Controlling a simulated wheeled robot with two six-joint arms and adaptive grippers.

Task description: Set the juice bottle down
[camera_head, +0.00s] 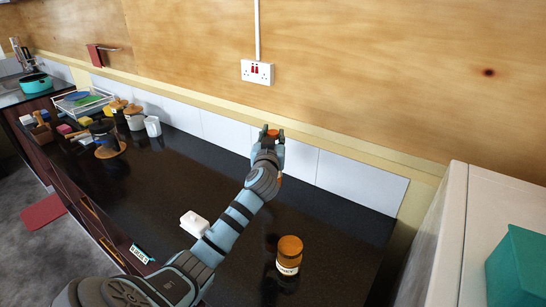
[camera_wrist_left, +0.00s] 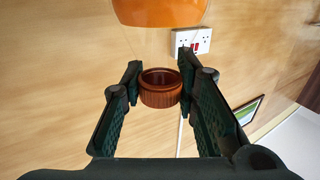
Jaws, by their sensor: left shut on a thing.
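My left gripper (camera_head: 268,140) is shut on the juice bottle by its reddish-brown ribbed cap, near the wall at the back of the counter. In the left wrist view the cap (camera_wrist_left: 160,96) sits between the two fingertips of the gripper (camera_wrist_left: 160,82). The bottle's orange body (camera_wrist_left: 160,11) shows at the top edge of that view. In the head view most of the bottle is hidden behind my arm, with a bit of orange (camera_head: 281,181) showing beside it. I cannot tell whether its base touches the dark counter (camera_head: 330,215). My right gripper is not in view.
A brown-lidded jar (camera_head: 289,256) stands near the front, and a white block-like item (camera_head: 194,223) lies left of my arm. Canisters and a white mug (camera_head: 153,126) crowd the left end. A wall socket (camera_head: 257,73) is above.

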